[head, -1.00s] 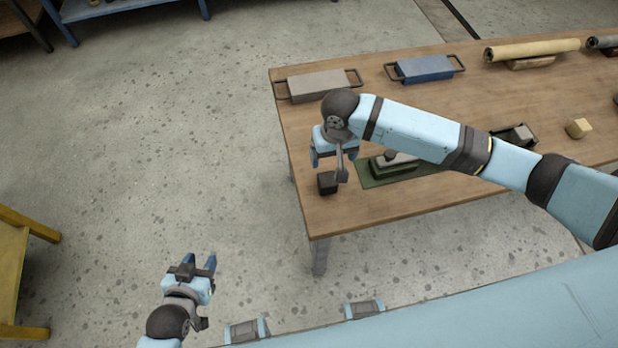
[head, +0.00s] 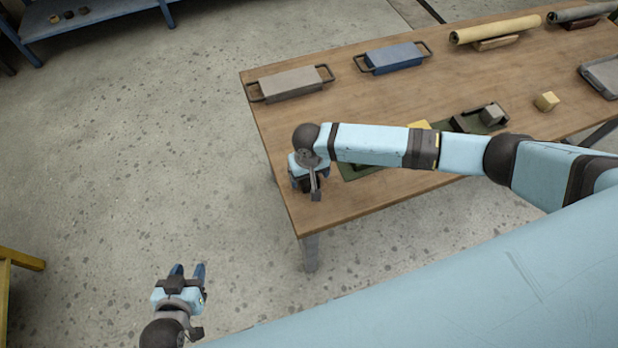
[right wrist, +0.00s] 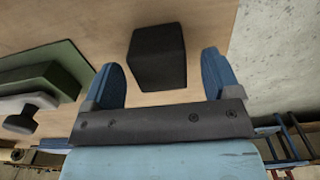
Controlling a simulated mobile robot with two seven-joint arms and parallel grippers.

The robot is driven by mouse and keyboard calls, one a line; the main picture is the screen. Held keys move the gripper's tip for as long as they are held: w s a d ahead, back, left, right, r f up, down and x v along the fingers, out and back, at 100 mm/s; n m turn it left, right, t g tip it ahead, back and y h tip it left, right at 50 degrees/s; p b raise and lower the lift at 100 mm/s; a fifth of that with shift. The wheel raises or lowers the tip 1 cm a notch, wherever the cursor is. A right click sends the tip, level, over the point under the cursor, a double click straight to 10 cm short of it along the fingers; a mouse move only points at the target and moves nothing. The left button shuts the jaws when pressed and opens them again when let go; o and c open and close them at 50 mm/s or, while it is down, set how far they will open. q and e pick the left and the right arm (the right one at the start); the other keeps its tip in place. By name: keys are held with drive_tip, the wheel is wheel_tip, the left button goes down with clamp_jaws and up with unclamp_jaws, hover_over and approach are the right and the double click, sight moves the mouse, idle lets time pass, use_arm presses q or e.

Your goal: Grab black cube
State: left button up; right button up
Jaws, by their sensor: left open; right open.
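The black cube (right wrist: 157,57) lies on the wooden table, seen in the right wrist view just ahead of and partly between the two blue fingers. My right gripper (right wrist: 161,62) is open around it, with a gap on both sides; the left gap looks smaller. In the head view my right gripper (head: 308,186) points down at the table's near left corner and largely hides the cube. My left gripper (head: 187,270) is open and empty over the floor, left of the table.
A green board with a green block (right wrist: 42,82) lies beside the cube. The table edge is close to the cube.

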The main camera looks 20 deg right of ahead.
drive_tip(key=shift+f, duration=0.9)
drive_tip(key=shift+c, duration=0.5)
drive_tip(key=c, duration=1)
drive_tip(key=shift+o, duration=0.2)
